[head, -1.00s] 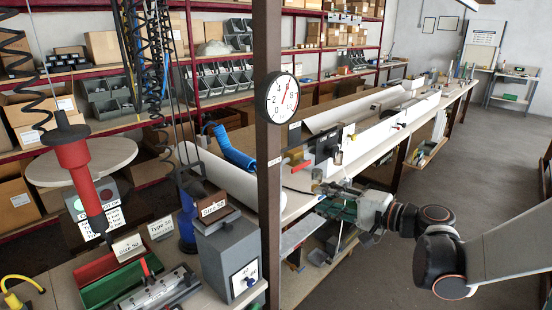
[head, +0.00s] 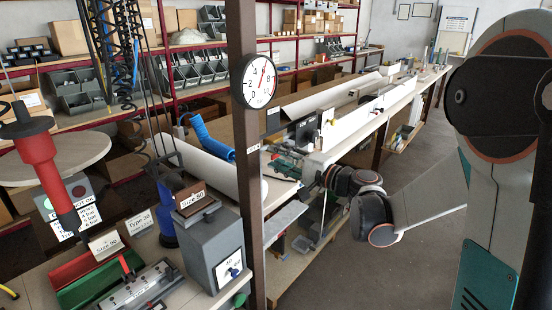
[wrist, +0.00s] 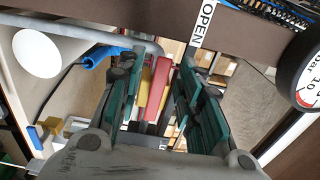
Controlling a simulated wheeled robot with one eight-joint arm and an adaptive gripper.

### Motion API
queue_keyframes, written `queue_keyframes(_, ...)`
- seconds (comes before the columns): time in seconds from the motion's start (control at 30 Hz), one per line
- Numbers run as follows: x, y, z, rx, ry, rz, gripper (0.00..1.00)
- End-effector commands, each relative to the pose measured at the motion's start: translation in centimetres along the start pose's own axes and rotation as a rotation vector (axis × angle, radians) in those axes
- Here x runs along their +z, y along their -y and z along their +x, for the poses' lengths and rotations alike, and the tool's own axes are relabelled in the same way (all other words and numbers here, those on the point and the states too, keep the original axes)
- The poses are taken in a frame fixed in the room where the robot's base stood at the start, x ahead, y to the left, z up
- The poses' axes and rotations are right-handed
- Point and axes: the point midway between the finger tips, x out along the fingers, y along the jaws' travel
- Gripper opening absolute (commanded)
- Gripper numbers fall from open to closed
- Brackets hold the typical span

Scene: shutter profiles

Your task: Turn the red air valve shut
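The red air valve's lever (wrist: 158,85) shows in the wrist view, with a yellow part beside it. It appears between the two fingers of my gripper (wrist: 157,78), with a narrow gap on each side; whether it is fully between them or just beyond the tips I cannot tell. A white "OPEN" label (wrist: 203,22) is on the brown post (wrist: 120,25) near the lever.
A round pressure gauge (head: 259,81) is on the post (head: 246,200), close to the gripper's right in the wrist view. The long workbench (head: 400,108) runs back. The floor at right is open.

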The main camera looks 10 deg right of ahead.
Motion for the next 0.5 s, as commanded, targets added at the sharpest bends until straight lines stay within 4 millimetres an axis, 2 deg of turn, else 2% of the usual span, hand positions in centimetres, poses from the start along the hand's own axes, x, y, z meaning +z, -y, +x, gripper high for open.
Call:
queue_keyframes(0.2, 0.1, 0.0, 1.6, 0.000, 0.000, 0.000, 0.33)
queue_keyframes(0.5, 0.0, 0.0, 1.8, 0.000, -0.001, 0.000, 0.33)
